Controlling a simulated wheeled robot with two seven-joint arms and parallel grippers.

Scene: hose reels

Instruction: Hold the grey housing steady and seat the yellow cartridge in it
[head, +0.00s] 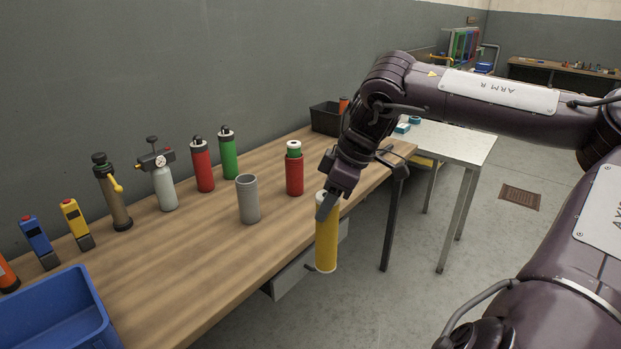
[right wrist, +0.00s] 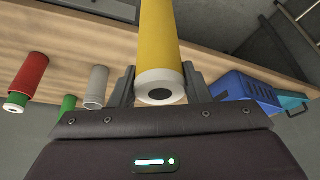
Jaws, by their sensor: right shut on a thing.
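The grey housing (head: 248,199) is an open-topped cylinder standing upright on the wooden bench; it also shows in the right wrist view (right wrist: 96,86). The yellow cartridge (head: 327,245) is a long cylinder with a white end. My right gripper (head: 326,208) is shut on its upper end and holds it roughly upright, in front of the bench's edge and to the right of the housing. In the right wrist view the cartridge (right wrist: 158,45) sits between the two fingers. The cartridge and the housing are apart. My left gripper is not in view, and nothing holds the housing.
A red cylinder with a green and white top (head: 294,172) stands right of the housing. Red (head: 202,168) and green (head: 228,157) bottles and a grey pump canister (head: 163,186) stand behind it. A blue bin (head: 58,311) is at the near left. Bench (head: 215,262) in front of the housing is clear.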

